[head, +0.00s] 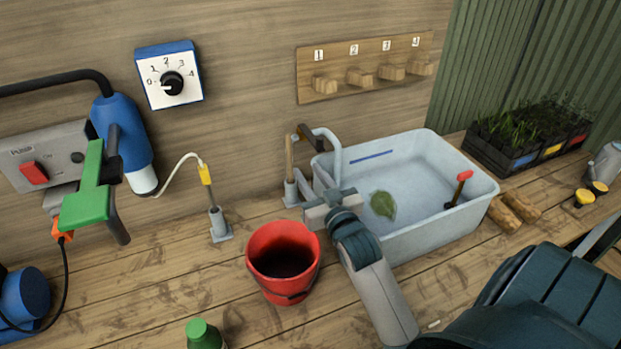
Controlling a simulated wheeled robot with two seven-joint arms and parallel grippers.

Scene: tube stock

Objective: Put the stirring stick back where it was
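A thin upright wooden stick (290,158), which looks like the stirring stick, stands at the left end of the pale grey tub. Its foot is at a small grey holder (292,194) on the bench. My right gripper (331,196) is at the tub's front left corner, just right of the holder and behind the red bucket. It looks apart from the stick. Its fingers are small and seen from behind, so their opening is unclear. My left gripper is not in view.
The tub (425,232) holds water, a green leaf (383,205) and a red-handled tool (460,187). The red bucket (262,272) stands in front. A yellow-topped probe (206,175) stands in another holder at left. A green bottle (204,334) is at the front. Bench between is clear.

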